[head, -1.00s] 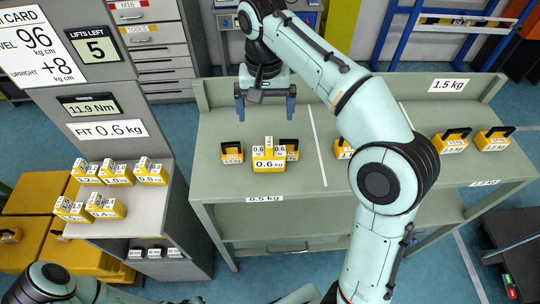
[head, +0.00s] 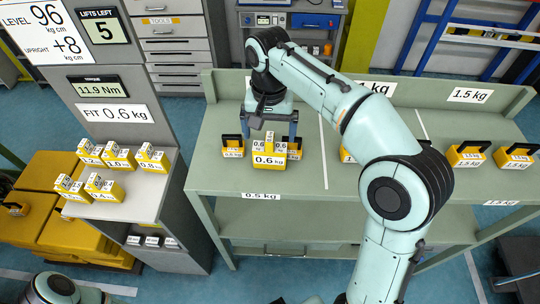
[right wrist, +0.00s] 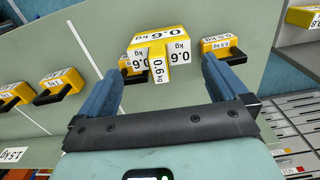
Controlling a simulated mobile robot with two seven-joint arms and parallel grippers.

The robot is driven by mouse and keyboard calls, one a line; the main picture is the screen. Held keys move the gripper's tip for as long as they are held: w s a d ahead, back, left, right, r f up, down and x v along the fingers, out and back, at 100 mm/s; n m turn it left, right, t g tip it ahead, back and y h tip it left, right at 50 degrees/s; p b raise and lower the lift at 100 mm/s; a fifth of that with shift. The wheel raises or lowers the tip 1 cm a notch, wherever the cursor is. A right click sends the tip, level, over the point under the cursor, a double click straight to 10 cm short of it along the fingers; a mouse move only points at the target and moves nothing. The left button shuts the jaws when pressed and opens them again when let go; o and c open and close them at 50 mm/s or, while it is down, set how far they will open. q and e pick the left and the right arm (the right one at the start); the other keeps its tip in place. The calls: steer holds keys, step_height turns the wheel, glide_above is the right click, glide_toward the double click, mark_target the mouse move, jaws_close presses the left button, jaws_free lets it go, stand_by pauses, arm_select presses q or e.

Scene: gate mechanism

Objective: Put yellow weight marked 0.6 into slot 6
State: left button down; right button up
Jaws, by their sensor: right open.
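The yellow weight marked 0.6 kg (head: 269,160) stands upright on the green bench, with white labelled faces and a raised middle post. In the right wrist view the weight (right wrist: 160,47) lies ahead, between the lines of the two fingers. My right gripper (head: 270,134) is open and empty, its blue fingers pointing down just above and behind the weight, one to each side. I cannot tell whether they touch it. My left gripper is out of view. No marking for slot 6 can be read.
Smaller black-handled yellow weights (head: 232,148) stand close on both sides of the 0.6 weight. A grey stand (head: 130,207) at left holds several yellow weights below a FIT 0.6 kg sign (head: 113,112). More handled weights (head: 466,155) stand at the bench's right.

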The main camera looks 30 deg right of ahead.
mark_target(270, 136)
step_height(270, 136, down, 5)
steer(key=shift+d+f+b, duration=0.1)
steer(key=shift+b, duration=0.4)
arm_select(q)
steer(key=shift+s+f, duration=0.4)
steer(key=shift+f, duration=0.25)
arm_select(e)
steer(key=shift+w, duration=0.1)
steer(key=c, duration=1.2)
steer(key=shift+r, duration=0.2)
